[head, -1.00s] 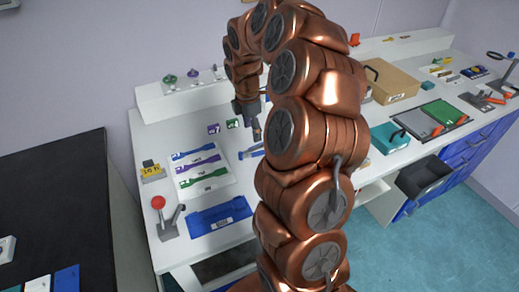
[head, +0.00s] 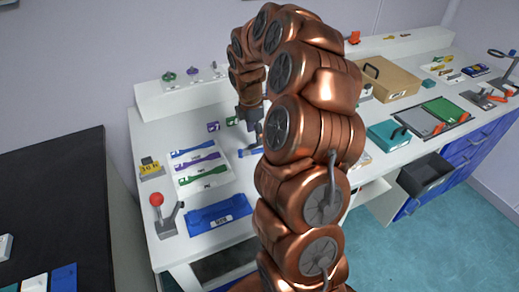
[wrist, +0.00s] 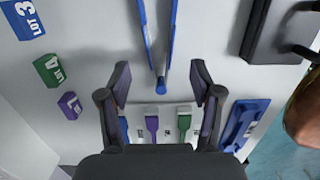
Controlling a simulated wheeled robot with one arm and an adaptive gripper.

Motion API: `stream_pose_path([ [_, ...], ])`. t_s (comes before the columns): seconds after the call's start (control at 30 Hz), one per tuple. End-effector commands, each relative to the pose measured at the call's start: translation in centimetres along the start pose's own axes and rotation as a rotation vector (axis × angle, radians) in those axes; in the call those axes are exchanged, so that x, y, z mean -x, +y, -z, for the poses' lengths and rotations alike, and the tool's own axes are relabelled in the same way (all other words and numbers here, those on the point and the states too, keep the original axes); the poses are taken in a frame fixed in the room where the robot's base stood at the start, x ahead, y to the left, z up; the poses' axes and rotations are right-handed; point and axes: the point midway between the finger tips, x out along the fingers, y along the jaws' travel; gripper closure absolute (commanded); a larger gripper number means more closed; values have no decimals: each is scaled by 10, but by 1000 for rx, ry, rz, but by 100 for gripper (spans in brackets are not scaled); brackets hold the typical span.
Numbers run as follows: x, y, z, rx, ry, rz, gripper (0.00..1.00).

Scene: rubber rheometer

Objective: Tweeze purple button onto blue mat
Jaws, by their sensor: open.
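My gripper (wrist: 160,82) is open and empty, its fingers spread either side of the blue tweezers (wrist: 160,84) in the wrist view and not visibly gripping them. In the head view my gripper (head: 254,126) is over the tweezers (head: 250,152), partly hidden by my arm. A small purple labelled piece (wrist: 69,105), possibly the button, lies left of the gripper beside a green one; the purple piece also shows in the head view (head: 213,127). A blue mat-like slab (wrist: 243,125) with a shaped outline lies on the right; it is also in the head view (head: 216,214).
A white card (head: 205,182) with blue, purple and green strips lies near the tweezers. A red-knobbed lever (head: 168,216) stands by the slab. A blue LOT 3 piece (wrist: 22,18) and a dark block (wrist: 283,30) flank the tweezers. A back shelf (head: 150,98) holds small knobs.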

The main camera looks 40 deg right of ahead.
Motion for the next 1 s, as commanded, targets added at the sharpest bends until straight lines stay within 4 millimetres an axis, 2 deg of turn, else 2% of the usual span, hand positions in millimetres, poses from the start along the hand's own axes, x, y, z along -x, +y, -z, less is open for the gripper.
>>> stream_pose_path([
  [0.1,-18,-1,0,0,0,2,35],
  [0.4,-49,0,0,-1,-1,1,35],
  [0.83,-55,1,0,-1,-1,-2,35],
  [1.0,-56,1,0,-1,-1,-2,53],
])
